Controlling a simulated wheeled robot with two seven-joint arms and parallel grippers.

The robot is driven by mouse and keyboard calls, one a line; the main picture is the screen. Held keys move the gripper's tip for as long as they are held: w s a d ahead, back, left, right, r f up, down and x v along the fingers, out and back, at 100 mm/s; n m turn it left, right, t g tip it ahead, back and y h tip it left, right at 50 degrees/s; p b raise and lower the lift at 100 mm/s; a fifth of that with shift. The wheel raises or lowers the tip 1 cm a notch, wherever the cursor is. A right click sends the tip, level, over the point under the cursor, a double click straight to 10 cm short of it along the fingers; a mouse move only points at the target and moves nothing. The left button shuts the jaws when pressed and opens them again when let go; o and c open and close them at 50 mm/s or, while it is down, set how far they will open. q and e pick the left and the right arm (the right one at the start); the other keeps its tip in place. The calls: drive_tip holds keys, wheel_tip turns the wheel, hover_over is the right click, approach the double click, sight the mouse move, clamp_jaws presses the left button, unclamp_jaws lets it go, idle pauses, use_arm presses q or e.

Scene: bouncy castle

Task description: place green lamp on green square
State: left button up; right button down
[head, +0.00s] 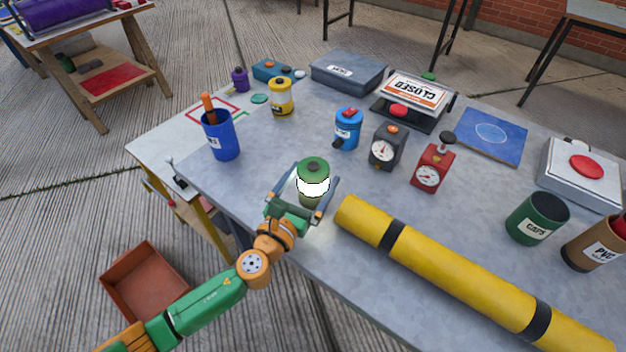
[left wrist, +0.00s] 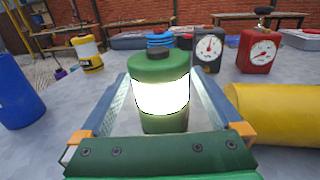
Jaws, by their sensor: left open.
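The green lamp (head: 313,169), a green canister with a glowing white band, stands upright on the grey table. My left gripper (head: 317,174) is open, with one finger on each side of the lamp. The left wrist view also shows the lamp (left wrist: 160,68) between the spread fingers of the gripper (left wrist: 158,78); I cannot tell whether they touch it. My right gripper is not in view.
A yellow roll (head: 450,268) with black bands lies just right of the lamp. A blue cup (head: 221,138) stands to the left. A blue lamp (head: 348,127), a dark gauge box (head: 388,149) and a red gauge box (head: 433,167) stand behind. Bare tabletop lies between the cup and lamp.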

use_arm(q)
drive_tip(key=shift+w+d+f, duration=0.1)
drive_tip(key=shift+w+d, duration=0.15)
drive_tip(key=shift+w, duration=0.2)
drive_tip(key=shift+s, duration=0.1)
clamp_jaws()
